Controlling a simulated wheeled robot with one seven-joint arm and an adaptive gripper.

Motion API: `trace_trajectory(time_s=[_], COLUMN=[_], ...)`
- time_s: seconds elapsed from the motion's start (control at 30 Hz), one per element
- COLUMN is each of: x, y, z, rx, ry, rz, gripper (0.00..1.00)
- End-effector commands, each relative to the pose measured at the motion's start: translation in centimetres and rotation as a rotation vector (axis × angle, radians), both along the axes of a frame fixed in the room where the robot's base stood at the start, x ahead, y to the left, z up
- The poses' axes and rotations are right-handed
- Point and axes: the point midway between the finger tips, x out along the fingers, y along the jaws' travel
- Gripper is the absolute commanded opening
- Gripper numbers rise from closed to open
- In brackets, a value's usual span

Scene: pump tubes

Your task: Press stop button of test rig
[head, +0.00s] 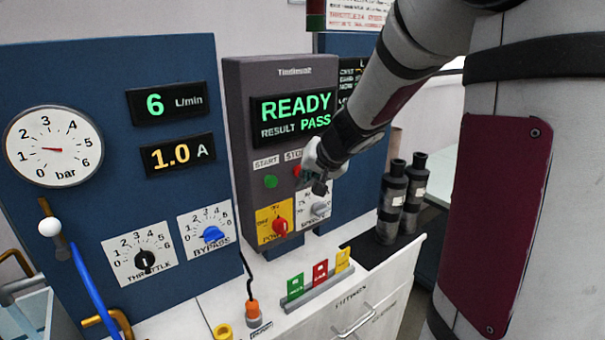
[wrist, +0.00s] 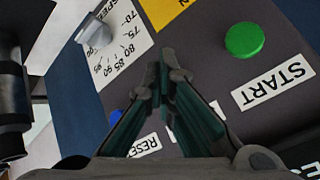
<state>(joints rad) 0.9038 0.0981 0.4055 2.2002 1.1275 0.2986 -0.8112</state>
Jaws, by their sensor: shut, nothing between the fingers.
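The test rig (head: 237,120) is a dark grey panel whose display (head: 293,115) reads READY, RESULT PASS. The red stop button (head: 297,170) is partly visible beside my gripper (head: 318,187), under a STOP label (head: 293,155) that is partly covered. The green start button (head: 271,181) is to its left. In the wrist view my gripper (wrist: 164,70) is shut and empty, its fingers over the panel. The green start button (wrist: 244,39) shows at the upper right there, and the stop button is hidden behind the fingers. I cannot tell whether the fingertips touch the panel.
A blue button (wrist: 117,115) with a RESET label (wrist: 145,145) is close to the fingers. Below the buttons are a red power knob (head: 279,226) and a grey speed knob (head: 321,209). Dark cylinders (head: 391,202) stand to the right. Coloured cards (head: 320,273) stand in front.

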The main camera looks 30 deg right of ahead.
Motion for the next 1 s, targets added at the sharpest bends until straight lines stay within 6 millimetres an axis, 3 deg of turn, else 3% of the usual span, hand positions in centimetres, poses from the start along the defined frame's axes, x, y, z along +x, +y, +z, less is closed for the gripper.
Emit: trace_trajectory(time_s=[1.0], x=[1.2], y=[0.1], z=[0.2], rx=[-0.002], ry=[-0.006], rz=[0.001], gripper=[0.0])
